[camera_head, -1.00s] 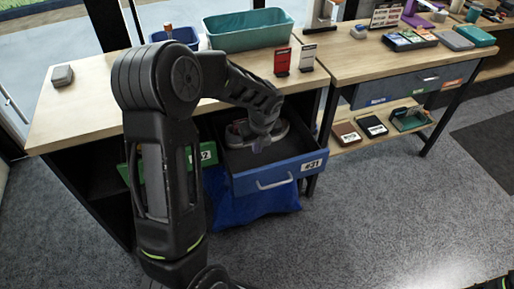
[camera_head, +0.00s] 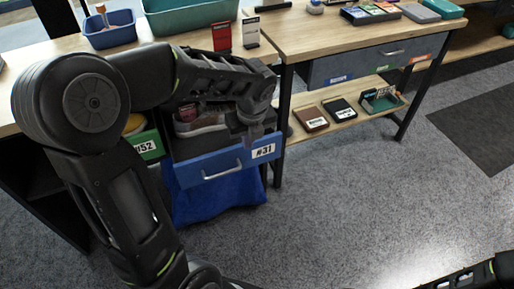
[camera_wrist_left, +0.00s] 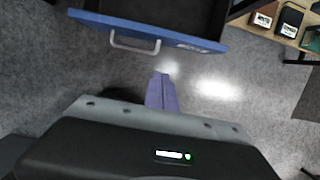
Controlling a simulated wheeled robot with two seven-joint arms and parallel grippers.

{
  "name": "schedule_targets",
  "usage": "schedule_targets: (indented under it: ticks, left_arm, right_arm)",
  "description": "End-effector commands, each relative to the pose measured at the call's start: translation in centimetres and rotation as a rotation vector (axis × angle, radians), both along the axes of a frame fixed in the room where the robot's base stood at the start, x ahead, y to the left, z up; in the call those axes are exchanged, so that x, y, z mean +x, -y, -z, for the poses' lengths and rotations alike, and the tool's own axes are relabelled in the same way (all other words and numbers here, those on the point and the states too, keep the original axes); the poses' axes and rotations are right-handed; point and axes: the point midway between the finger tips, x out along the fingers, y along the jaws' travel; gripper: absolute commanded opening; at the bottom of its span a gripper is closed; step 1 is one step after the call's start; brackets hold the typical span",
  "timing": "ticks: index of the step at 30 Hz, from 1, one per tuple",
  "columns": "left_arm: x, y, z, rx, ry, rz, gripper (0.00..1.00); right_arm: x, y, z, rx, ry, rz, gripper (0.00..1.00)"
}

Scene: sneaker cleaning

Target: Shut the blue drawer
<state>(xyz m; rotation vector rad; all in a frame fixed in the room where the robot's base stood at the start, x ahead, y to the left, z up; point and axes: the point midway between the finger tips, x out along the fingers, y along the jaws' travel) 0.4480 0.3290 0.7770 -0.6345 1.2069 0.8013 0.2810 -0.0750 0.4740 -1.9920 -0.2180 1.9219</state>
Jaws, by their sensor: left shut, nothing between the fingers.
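The blue drawer (camera_head: 190,172) with the #31 label is pulled out below the bench in the head view. A sneaker (camera_head: 203,125) lies inside it, partly hidden by my left arm. My left gripper (camera_head: 250,138) is shut and empty at the right part of the drawer front, near the label. In the left wrist view, the drawer front (camera_wrist_left: 95,20) and its handle lie across the top, and the shut purple-grey fingers (camera_wrist_left: 162,80) point toward it with a visible gap in the picture. I cannot tell whether they touch. My right gripper is not in view.
A green drawer (camera_head: 150,134) labelled #52 is left of the blue one. Blue cloth-like material (camera_head: 215,205) hangs beneath the blue drawer. A second bench (camera_head: 330,38) stands to the right. The grey floor in front is clear.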

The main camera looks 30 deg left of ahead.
Motion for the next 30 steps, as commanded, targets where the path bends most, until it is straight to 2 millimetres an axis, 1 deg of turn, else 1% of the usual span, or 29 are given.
schedule_targets:
  ticks: [3,11,14,17,20,23,30]
  left_arm:
    - [-0.4,-0.1,0.0,0.001,-0.014,-0.009,0.00]
    - [-0.3,-0.1,0.1,0.002,-0.013,-0.010,0.00]
    - [-0.3,-0.2,0.4,0.002,-0.015,-0.010,0.00]
    - [-0.2,-0.3,1.2,0.001,-0.016,-0.011,0.00]
    - [-0.1,-0.5,2.3,0.002,-0.017,-0.010,0.00]
    - [0.1,-0.9,4.0,0.001,-0.017,-0.010,0.00]
    - [0.8,-1.8,8.8,0.002,-0.018,-0.009,0.00]
  right_arm:
    - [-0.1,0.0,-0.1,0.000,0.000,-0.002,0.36]
    - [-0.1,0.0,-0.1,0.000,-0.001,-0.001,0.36]
    - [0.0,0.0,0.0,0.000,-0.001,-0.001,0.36]
    - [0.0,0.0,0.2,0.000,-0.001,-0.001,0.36]
    - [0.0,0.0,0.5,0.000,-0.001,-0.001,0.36]
    - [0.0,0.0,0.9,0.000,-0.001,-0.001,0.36]
    - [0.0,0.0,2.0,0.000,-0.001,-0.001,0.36]
